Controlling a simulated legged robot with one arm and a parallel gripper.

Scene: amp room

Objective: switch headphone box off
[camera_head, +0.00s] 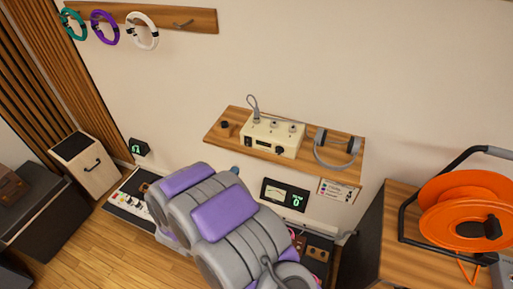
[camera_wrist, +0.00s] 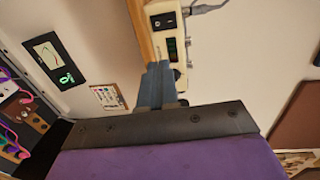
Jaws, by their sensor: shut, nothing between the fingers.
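The headphone box (camera_head: 272,136) is a cream box with knobs and a cable, standing on a wooden wall shelf (camera_head: 219,139). In the wrist view the box (camera_wrist: 181,24) shows at the top, turned sideways, with a black rocker switch (camera_wrist: 164,20) and a small green-lit display (camera_wrist: 172,50). My gripper (camera_wrist: 158,67) is shut and empty. Its blue-grey fingers point toward the box and overlap its lower end in the picture, near a dark knob. I cannot tell whether they touch. In the head view my arm hides most of the gripper below the shelf.
Grey headphones (camera_head: 337,150) rest on the shelf's right end. Below hang a meter panel (camera_head: 286,195) and a small label card (camera_head: 338,191). An orange cable reel (camera_head: 465,205) stands on a wooden cabinet at right. A mixer (camera_head: 131,202) lies at left.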

